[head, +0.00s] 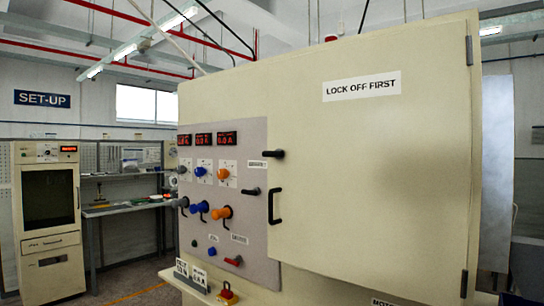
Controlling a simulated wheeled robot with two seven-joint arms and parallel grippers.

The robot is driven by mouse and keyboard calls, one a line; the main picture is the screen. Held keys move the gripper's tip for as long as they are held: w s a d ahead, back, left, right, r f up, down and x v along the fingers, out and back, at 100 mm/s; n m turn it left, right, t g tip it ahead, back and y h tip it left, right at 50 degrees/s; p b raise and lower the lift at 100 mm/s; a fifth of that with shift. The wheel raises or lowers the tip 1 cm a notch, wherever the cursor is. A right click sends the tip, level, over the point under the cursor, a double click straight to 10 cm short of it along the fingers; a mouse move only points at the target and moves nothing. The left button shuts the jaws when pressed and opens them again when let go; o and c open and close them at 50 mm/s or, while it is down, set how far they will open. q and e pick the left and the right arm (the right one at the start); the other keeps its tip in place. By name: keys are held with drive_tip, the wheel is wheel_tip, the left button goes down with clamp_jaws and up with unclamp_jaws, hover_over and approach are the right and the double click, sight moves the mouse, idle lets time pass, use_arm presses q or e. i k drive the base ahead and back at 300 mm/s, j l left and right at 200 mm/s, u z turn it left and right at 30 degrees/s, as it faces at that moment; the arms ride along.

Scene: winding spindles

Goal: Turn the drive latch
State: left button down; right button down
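A large cream cabinet (375,200) fills the middle and right, with a grey control panel (256,135) on its left part. A black lever (273,154) sits at the panel's upper right, next to a small label (257,164). A second black lever (250,191) sits below it. A red-tipped lever (233,261) is low on the panel, under another small label (239,239). The label text is too small to read, so I cannot tell which lever is the drive latch. Neither gripper is in view.
The cabinet door is shut, with a black handle (273,206) and a "LOCK OFF FIRST" sign (362,87). The panel carries red displays (204,139) and coloured knobs. A red-and-yellow device (228,294) sits on a ledge below. A cream machine (48,215) and a workbench (125,208) stand at left.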

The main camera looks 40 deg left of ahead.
sight(279, 154)
drive_tip(key=u, duration=0.7)
drive_tip(key=i+l+u, duration=0.15)
drive_tip(key=u, duration=0.3)
drive_tip(key=i+l+u, duration=0.1)
drive_tip(key=u, duration=0.35)
drive_tip(key=l+u, duration=0.45)
drive_tip(key=i+l+u, duration=0.1)
drive_tip(key=u, duration=0.35)
